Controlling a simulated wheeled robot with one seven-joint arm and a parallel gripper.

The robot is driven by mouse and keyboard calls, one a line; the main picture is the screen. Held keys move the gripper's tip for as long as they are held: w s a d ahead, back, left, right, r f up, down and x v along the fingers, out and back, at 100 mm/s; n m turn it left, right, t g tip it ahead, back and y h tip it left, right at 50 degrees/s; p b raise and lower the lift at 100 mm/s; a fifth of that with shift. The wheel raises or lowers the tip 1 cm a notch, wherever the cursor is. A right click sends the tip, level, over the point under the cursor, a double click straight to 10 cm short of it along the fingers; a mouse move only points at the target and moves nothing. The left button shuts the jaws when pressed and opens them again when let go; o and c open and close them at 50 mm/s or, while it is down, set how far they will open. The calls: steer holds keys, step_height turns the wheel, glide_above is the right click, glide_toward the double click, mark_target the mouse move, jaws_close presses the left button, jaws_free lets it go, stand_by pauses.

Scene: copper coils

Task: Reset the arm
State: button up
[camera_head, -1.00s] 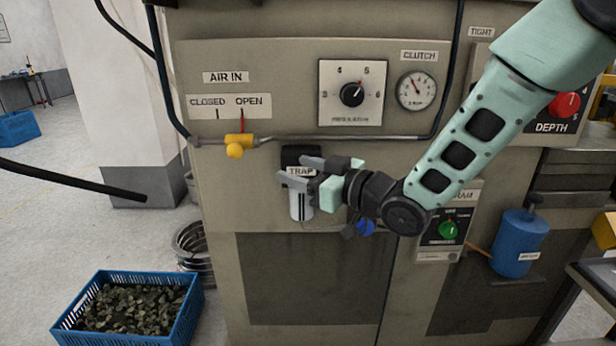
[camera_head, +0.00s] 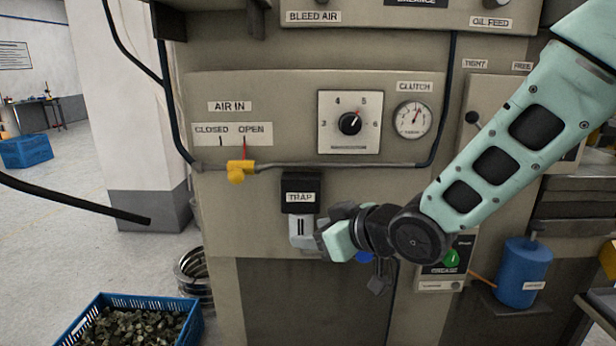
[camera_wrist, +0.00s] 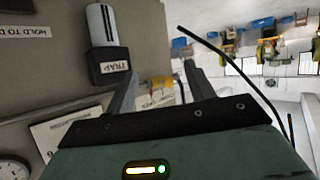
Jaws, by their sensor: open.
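My arm reaches in from the upper right in the head view, and my gripper (camera_head: 322,238) is in front of the lower part of the trap (camera_head: 300,195), a black block with a white cylinder below it. The gripper hides part of that cylinder. In the wrist view my gripper (camera_wrist: 158,80) shows two fingers spread apart with nothing between them. The trap (camera_wrist: 107,62) is beside the left finger there, outside the jaws. I cannot tell whether finger and trap touch.
The machine panel carries a yellow air valve (camera_head: 240,171), a regulator dial (camera_head: 349,123) and a clutch gauge (camera_head: 412,119). A blue bottle (camera_head: 522,266) stands at right. A blue crate (camera_head: 185,330) of dark pieces is on the floor at lower left. Open floor lies left.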

steer(key=s+d+f+g+h, duration=0.1)
steer(key=s+d+g+h, duration=0.1)
steer(key=s, duration=0.7)
steer(key=s+d+f+m+g+h, duration=0.1)
steer(key=s+d+f+g+h, duration=0.1)
steer(key=s+d, duration=0.4)
steer(key=s+d+f+m+g+h, duration=0.1)
steer(key=s+d+g+h, duration=0.3)
steer(key=s, duration=0.8)
steer(key=shift+s+d+f+g, duration=0.2)
steer(key=shift+d+f+g, duration=0.1)
steer(key=shift+g, duration=0.2)
stand_by(0.6)
